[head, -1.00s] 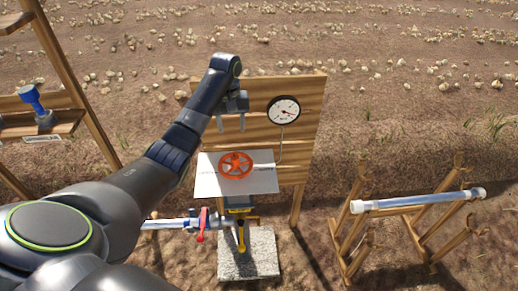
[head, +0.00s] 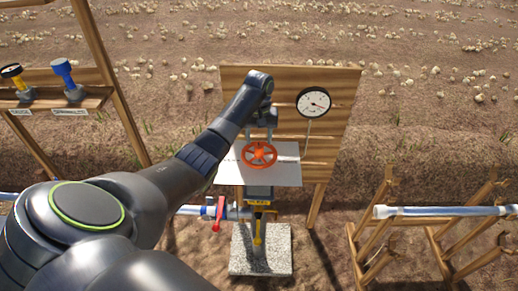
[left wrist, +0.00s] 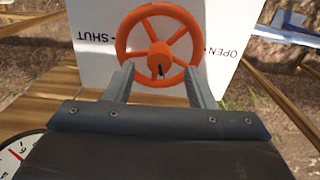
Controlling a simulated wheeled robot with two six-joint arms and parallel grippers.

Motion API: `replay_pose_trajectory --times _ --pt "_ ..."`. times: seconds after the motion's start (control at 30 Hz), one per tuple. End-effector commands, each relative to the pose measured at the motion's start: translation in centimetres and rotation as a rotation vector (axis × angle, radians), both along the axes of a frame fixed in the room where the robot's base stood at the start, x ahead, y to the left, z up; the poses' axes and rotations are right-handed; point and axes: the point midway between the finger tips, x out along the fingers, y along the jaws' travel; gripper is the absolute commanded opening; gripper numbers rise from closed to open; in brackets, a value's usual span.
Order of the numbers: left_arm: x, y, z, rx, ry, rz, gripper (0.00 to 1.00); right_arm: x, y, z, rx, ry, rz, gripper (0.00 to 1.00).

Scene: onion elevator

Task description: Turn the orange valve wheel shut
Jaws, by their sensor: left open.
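The orange valve wheel (head: 259,155) stands in front of a white plate (head: 290,172) on a wooden board. In the left wrist view the wheel (left wrist: 158,10) fills the upper middle, and the plate (left wrist: 95,60) reads SHUT and OPEN. My left gripper (head: 259,136) is just above the wheel in the head view. In the left wrist view its two fingers (left wrist: 157,78) are apart, near the lower part of the rim, with the hub between and beyond them. I cannot tell whether they touch the rim. Nothing is held. My right gripper is out of view.
A round gauge (head: 314,102) is on the wooden board (head: 340,130) right of the wheel. A red-handled pipe valve (head: 219,213) sits below left. A clear pipe (head: 440,211) rests on a wooden rack at right. A shelf (head: 60,98) with blue and yellow tools is at left.

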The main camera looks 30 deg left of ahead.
Motion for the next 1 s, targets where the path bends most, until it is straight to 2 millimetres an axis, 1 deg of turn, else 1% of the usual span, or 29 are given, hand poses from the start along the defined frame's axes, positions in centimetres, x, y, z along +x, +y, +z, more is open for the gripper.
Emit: replay_pose_trajectory --times 0.03,0.1,0.2,0.3,0.43,0.7,1.0 --pt "-0.1 -0.1 -1.0 -0.002 0.005 0.001 0.5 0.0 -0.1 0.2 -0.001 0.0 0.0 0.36" --pt "-0.1 0.0 -2.3 -0.001 0.004 0.001 0.5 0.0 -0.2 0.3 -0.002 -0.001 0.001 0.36" --pt "0.0 0.0 -3.8 -0.001 0.002 0.0 0.5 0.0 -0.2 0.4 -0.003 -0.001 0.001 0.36" --pt "0.0 0.0 -4.8 -0.001 0.001 0.0 0.5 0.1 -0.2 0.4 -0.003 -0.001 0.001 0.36" --pt "0.0 0.0 -5.4 0.001 0.001 0.0 0.5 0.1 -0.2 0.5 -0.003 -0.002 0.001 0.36" --pt "0.0 0.0 -5.5 0.001 -0.001 0.0 0.5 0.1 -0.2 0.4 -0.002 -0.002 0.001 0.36" --pt "0.0 0.0 -5.5 0.001 -0.001 0.0 0.11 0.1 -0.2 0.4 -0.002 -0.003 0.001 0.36"
